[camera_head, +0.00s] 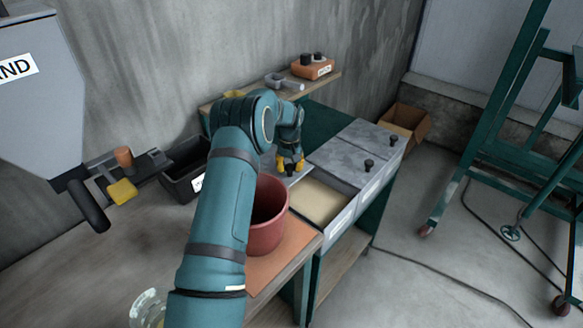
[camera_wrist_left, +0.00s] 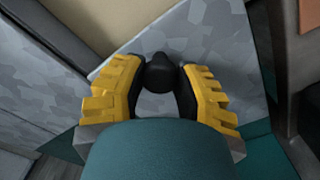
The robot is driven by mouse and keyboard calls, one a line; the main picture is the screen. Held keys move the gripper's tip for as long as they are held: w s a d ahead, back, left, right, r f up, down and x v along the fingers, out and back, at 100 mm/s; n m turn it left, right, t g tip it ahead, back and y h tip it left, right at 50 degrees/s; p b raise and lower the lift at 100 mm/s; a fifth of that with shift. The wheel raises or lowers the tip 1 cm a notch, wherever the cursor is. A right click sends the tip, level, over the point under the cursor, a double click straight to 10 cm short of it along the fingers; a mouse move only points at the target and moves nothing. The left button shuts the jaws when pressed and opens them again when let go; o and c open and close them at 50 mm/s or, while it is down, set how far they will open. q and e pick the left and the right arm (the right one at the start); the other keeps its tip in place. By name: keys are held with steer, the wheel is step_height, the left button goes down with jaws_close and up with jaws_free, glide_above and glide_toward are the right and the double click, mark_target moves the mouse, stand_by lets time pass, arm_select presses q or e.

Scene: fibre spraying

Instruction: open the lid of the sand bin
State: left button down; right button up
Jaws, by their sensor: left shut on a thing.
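The sand bin (camera_head: 337,228) is a grey box at the near end of a row of bins, and pale sand (camera_head: 318,203) shows through its open top. Its mottled grey lid (camera_head: 300,180) is at the left of the opening, partly hidden by my arm. The lid also shows in the left wrist view (camera_wrist_left: 205,40), beside the bare sand. My left gripper (camera_head: 290,166) is shut on the lid's black knob (camera_wrist_left: 158,73), with yellow-backed fingers on both sides of it. I cannot tell whether the lid rests on something. My right gripper is not in view.
Two more bins have closed grey lids (camera_head: 336,155) with black knobs. A red-brown bucket (camera_head: 267,232) on an orange mat (camera_head: 285,252) stands close to my left arm. A black tray (camera_head: 180,178) lies behind. A green frame (camera_head: 490,100) stands right; cables cross the floor.

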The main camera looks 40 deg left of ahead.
arm_select(q)
steer(key=shift+a, duration=0.2)
steer(key=c, duration=0.6)
jaws_free()
step_height(320, 180, up, 12)
stand_by(0.6)
